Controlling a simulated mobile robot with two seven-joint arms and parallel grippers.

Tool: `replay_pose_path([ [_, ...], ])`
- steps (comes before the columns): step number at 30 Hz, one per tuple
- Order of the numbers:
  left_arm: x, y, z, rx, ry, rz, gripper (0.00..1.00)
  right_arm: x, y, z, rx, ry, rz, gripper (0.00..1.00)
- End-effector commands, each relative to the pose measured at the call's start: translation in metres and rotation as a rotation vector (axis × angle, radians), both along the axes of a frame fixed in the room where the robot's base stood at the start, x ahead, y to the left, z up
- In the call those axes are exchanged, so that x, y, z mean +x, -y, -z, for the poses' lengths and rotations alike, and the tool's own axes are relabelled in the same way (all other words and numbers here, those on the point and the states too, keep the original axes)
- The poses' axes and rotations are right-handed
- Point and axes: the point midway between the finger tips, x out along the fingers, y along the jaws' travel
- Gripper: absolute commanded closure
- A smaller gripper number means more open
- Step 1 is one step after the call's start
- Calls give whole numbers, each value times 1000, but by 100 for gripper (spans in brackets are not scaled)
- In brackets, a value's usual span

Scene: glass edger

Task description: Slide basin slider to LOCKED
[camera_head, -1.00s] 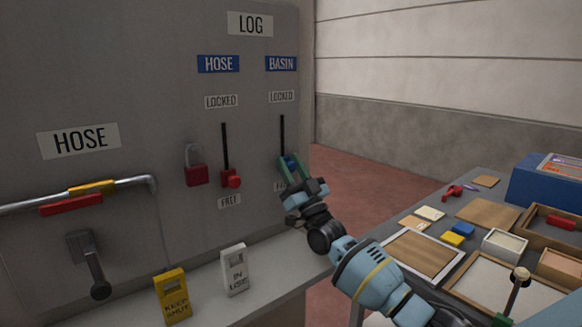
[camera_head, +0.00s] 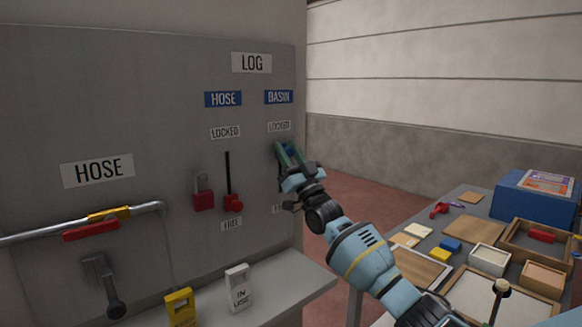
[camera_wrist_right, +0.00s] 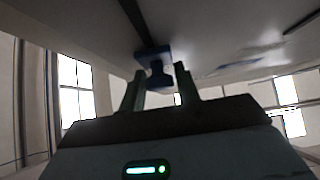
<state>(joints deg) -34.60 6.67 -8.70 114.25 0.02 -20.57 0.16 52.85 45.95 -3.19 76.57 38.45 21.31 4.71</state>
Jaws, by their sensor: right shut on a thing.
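The basin slider is a blue knob (camera_wrist_right: 153,56) under the blue BASIN sign (camera_head: 279,97) on the grey panel. My right gripper (camera_head: 290,152) is shut on it, with the green fingers on either side of the knob in the right wrist view (camera_wrist_right: 159,78). In the head view the fingers mostly hide the knob. The knob is near the top of its track, just below the LOCKED label (camera_head: 279,126). The track's end and most of the lower FREE label are hidden by my gripper and arm. My left gripper is not in view.
The red hose slider (camera_head: 233,201) sits low in its track beside a red padlock (camera_head: 203,194). A yellow tag (camera_head: 180,307) and a white IN USE tag (camera_head: 238,287) stand on the ledge below. A table (camera_head: 411,222) with trays and blocks is at right.

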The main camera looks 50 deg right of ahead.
Motion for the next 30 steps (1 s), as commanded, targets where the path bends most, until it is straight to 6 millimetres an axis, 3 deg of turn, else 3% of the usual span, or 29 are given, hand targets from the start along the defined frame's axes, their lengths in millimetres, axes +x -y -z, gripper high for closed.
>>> replay_pose_path([
  [1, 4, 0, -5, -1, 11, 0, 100, -1, 0, -10, 2, 6, 0, 100],
  [12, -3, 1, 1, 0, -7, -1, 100, -1, 1, -12, 2, 4, 1, 100],
  [13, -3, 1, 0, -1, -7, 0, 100, -1, 1, -12, 2, 4, 1, 65],
  [16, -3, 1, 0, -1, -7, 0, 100, -1, 1, -11, 2, 3, 1, 54],
  [30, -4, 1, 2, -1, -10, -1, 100, -7, -1, 3, 3, -5, -1, 54],
])
